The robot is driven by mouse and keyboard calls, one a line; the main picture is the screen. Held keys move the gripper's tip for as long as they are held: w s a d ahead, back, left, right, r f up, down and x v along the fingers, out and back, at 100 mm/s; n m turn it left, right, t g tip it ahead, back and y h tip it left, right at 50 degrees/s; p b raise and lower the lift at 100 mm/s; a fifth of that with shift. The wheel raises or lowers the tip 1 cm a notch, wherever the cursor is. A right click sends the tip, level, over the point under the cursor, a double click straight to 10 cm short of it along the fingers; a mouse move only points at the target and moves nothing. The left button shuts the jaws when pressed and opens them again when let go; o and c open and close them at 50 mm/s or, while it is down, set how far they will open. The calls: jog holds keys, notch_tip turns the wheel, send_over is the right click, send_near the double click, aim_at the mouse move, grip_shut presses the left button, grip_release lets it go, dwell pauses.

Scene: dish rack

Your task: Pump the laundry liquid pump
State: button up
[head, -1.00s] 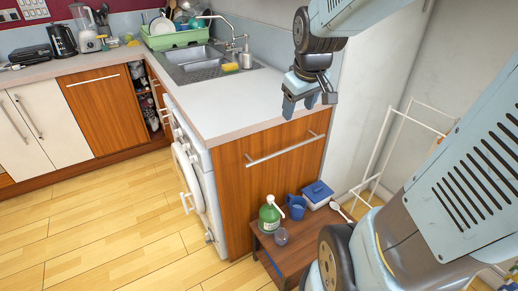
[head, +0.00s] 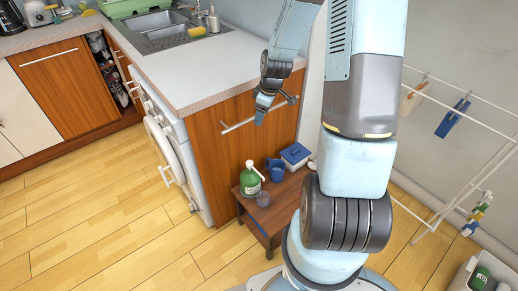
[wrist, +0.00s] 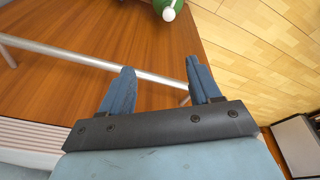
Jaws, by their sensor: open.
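The laundry liquid pump is a green bottle (head: 250,184) with a white pump head. It stands upright on a low brown wooden table (head: 266,232) in front of the wooden cabinet end. In the wrist view its white pump head (wrist: 168,14) and part of the green body show at the top edge, beyond my fingertips. My gripper (head: 261,108) is open and empty, above the bottle and near the cabinet's handle bar. In the wrist view my gripper (wrist: 158,72) has its two blue fingers well apart, touching nothing visible.
The cabinet handle (head: 255,115) sticks out near my gripper. A drying rack (head: 470,190) stands at right. The floor left of the table is clear.

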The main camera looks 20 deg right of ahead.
aim_at(250, 162)
notch_tip(250, 162, down, 19)
jog(key=a+n+y, duration=0.1)
jog(key=n+y, duration=0.1)
jog(key=shift+w+r+n, duration=0.15)
jog(key=shift+w+n, duration=0.15)
jog(key=shift+w, duration=0.1)
jog(key=shift+a, duration=0.1)
jog(key=shift+x, duration=4.45)
jog(key=shift+s+a, duration=0.1)
jog(key=shift+a, duration=0.05)
jog(key=shift+c, duration=0.3)
grip_shut()
